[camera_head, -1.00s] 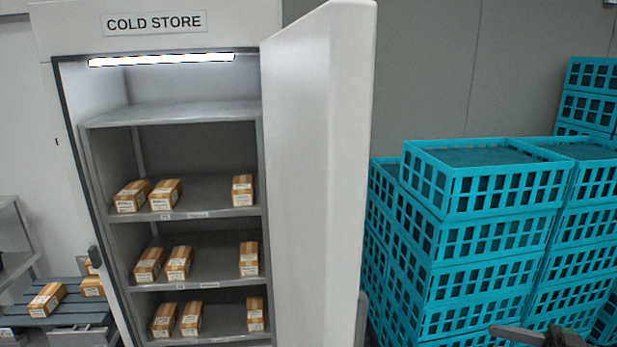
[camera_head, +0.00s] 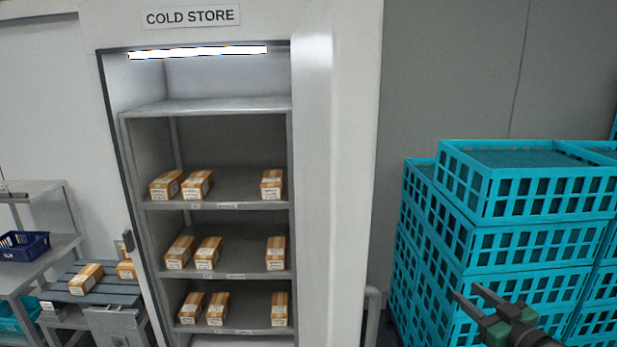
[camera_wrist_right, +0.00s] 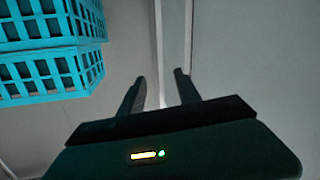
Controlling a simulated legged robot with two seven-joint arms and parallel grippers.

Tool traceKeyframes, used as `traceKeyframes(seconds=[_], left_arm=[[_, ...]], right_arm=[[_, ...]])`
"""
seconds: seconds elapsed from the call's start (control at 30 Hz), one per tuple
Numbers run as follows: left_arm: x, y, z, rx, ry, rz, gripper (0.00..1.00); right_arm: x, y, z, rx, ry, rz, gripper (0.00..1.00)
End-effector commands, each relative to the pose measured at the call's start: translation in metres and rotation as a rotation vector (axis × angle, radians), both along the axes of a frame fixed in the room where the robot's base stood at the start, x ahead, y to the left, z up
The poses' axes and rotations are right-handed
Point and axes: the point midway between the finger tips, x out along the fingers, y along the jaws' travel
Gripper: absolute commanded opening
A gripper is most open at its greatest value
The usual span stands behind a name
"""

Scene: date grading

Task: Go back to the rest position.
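My right gripper (camera_head: 468,297) is at the lower right of the head view, in front of the stacked turquoise crates. Its two fingers stand apart with nothing between them. The right wrist view also shows the gripper (camera_wrist_right: 160,82) open and empty, with wall behind it. My left gripper is not in any view.
An open cold store (camera_head: 218,112) holds several boxes on its shelves; its door (camera_head: 345,180) stands open beside it. Turquoise crates (camera_head: 540,233) are stacked at the right. A grey rack (camera_head: 75,240) with a blue basket (camera_head: 22,246) and a slatted surface with boxes (camera_head: 85,279) are at left.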

Motion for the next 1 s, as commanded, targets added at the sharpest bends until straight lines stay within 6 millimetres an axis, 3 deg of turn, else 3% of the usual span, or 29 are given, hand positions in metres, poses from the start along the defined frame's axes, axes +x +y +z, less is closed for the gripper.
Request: traceKeyframes(seconds=[0.07,0.17,0.3,0.43,0.53,0.63,1.0], left_arm=[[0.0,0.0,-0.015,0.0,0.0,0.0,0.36],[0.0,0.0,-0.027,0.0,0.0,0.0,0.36],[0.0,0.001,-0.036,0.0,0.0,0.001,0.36],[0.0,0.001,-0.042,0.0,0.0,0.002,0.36],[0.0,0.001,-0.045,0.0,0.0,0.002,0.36],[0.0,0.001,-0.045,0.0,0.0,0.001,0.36],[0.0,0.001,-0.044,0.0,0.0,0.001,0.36]], right_arm=[[0.002,0.03,-0.04,-0.006,0.129,-0.135,0.4],[-0.035,0.068,-0.11,-0.004,0.401,-0.293,0.4],[-0.119,0.121,-0.188,0.003,0.765,-0.362,0.4],[-0.199,0.161,-0.236,0.008,1.045,-0.353,0.4],[-0.242,0.182,-0.254,0.012,1.184,-0.328,0.4],[-0.263,0.19,-0.26,0.018,1.251,-0.311,0.4],[-0.267,0.196,-0.259,0.014,1.262,-0.313,0.4]])
